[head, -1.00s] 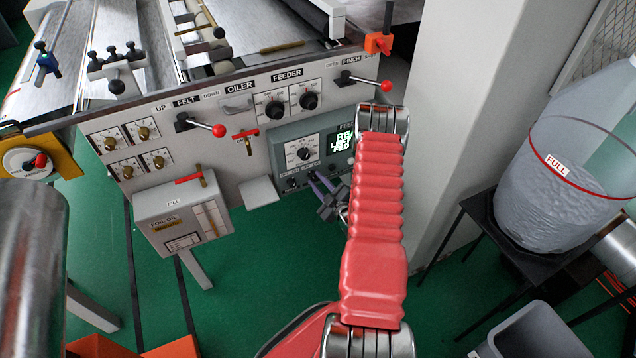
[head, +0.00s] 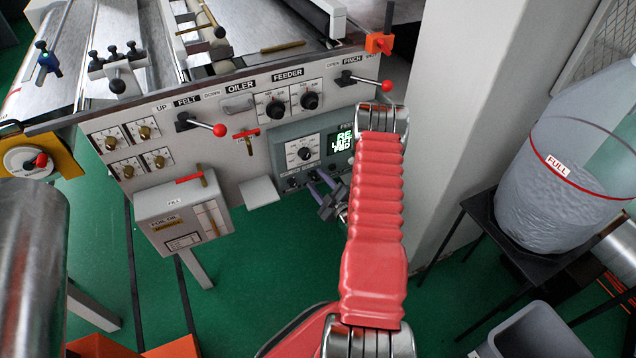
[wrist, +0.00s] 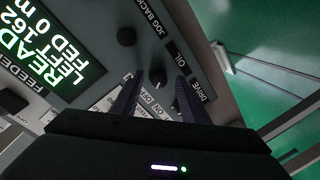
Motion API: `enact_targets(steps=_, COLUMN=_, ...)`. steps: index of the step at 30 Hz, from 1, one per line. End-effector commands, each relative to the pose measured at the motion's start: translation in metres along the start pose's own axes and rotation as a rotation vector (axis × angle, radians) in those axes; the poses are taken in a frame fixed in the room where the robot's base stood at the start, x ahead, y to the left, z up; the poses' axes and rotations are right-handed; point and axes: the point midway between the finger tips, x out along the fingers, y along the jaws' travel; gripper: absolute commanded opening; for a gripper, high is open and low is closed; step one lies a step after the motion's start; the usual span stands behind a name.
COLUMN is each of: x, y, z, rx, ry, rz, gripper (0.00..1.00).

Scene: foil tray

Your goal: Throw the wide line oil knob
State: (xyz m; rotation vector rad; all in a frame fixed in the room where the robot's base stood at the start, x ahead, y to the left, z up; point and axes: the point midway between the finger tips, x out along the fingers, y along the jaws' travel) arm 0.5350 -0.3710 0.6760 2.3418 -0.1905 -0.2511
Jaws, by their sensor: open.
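The feeder control box (head: 283,155) has a lit green screen (wrist: 50,45) and a row of small dark knobs under it. In the wrist view, the knob by the OIL label (wrist: 158,76) lies between the fingertips of my gripper (wrist: 158,84). The fingers are purple, apart, one on each side of it; I cannot tell whether they touch it. Knobs by the JOG BACK label (wrist: 126,36) and the DRIVE label (wrist: 180,104) flank it. In the head view, my gripper (head: 320,184) is at the box's lower edge and partly covers the knob row.
A red-balled lever (head: 219,130) and another lever (head: 386,86) stick out of the panel above. The grey foil oil box (head: 160,207) hangs at lower left. A pale column (head: 465,110) stands right of my arm. Green floor lies open below.

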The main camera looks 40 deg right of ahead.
Motion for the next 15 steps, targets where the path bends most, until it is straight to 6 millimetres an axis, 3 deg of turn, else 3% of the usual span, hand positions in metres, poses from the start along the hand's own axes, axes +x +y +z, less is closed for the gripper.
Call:
enact_targets(steps=8, x=-0.004, y=0.001, z=0.001, rx=0.0, ry=-0.001, rz=0.002, gripper=0.41)
enact_targets(steps=15, x=-0.032, y=0.001, z=0.001, rx=0.002, ry=-0.003, rz=0.003, gripper=0.41)
